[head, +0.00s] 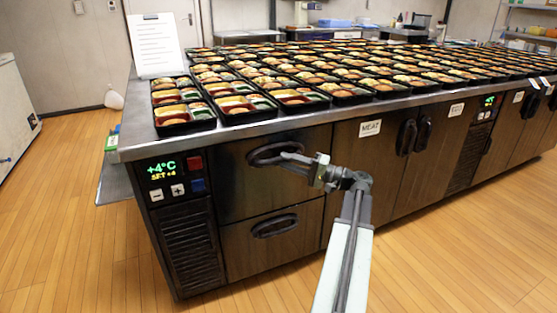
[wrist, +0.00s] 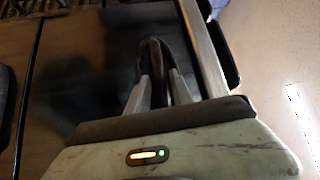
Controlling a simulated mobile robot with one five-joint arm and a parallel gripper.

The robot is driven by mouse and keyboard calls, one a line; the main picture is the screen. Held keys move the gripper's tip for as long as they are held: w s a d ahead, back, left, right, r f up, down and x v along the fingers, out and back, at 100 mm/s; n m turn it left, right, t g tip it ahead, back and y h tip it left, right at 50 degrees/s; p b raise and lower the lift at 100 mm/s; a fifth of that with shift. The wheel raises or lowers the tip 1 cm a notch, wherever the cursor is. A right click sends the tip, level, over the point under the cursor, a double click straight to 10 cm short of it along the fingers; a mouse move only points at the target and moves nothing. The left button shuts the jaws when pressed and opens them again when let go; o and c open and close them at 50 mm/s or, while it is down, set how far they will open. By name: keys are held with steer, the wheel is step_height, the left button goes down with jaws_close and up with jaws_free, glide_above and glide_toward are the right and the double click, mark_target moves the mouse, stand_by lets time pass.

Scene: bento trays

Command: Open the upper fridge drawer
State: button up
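The upper fridge drawer (head: 240,190) is a dark metal front below the counter's left end. It looks flush with the cabinet, so it is closed. Its black oval handle (head: 262,158) is partly covered by my gripper (head: 290,157), which reaches its right part from the right. In the wrist view, the handle (wrist: 154,52) runs between the two grey fingers of my gripper (wrist: 160,85). The fingers lie close against both sides of it and look closed on it. The exact contact is dark and hard to see.
The lower drawer (head: 290,244) with its own oval handle is directly below, closed. A control panel (head: 176,178) reading +4°C is on the left. Bento trays (head: 245,105) cover the counter (head: 140,135) above. The wooden floor (head: 80,220) in front is clear.

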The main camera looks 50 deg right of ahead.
mark_target(279, 159)
steer(key=x, duration=0.3)
steer(key=shift+w, duration=0.15)
jaws_close()
steer(key=shift+a, duration=0.15)
stand_by(1.2)
